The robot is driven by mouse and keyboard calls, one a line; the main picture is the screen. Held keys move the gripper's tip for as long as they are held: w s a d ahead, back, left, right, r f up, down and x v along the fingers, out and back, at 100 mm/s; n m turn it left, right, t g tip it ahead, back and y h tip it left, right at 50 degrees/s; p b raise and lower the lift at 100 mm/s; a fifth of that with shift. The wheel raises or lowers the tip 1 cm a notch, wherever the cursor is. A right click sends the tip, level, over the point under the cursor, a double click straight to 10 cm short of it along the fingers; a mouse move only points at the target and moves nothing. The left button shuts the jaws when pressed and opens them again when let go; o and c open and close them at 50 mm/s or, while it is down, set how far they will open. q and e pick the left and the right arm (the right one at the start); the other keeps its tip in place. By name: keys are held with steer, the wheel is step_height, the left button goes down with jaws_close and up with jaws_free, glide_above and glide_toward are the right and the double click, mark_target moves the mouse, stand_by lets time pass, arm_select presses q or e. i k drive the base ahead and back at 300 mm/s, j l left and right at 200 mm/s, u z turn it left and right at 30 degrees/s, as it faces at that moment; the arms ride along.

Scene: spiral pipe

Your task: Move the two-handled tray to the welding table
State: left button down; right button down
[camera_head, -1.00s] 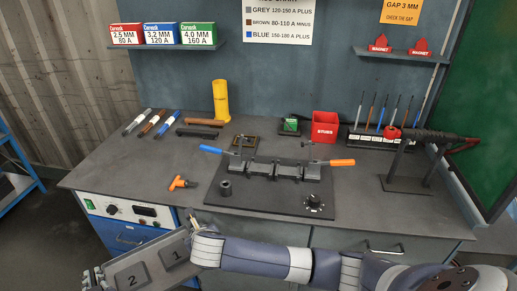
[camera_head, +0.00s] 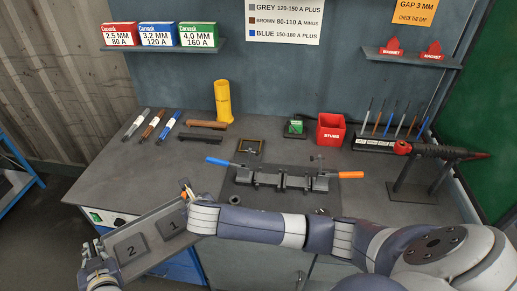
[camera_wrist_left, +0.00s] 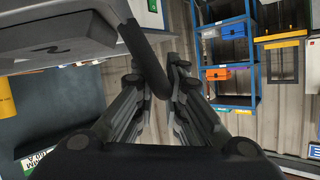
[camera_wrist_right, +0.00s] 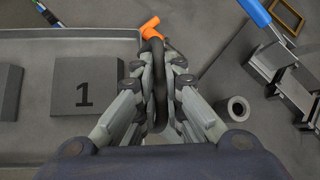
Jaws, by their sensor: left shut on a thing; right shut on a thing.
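The grey two-handled tray (camera_head: 151,238) hangs level or nearly so between my grippers, overlapping the welding table's (camera_head: 110,178) front-left corner in the head view. It carries block 1 (camera_head: 172,224) and block 2 (camera_head: 130,249). My left gripper (camera_head: 96,252) is shut on the left handle, a dark bar (camera_wrist_left: 143,45) in the left wrist view. My right gripper (camera_head: 187,192) is shut on the right handle, which shows in the right wrist view (camera_wrist_right: 158,85). I cannot tell the gap between tray and tabletop.
Several electrodes (camera_head: 152,124) lie at the table's back left. In the right wrist view an orange-handled piece (camera_wrist_right: 150,30) and a small pipe (camera_wrist_right: 234,109) lie near the tray. The left tabletop is largely clear.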

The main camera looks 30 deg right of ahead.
mark_target(144, 173)
steer(key=i+l, duration=0.15)
steer(key=i, duration=0.4)
steer(key=i+l, duration=0.1)
steer(key=i, duration=0.45)
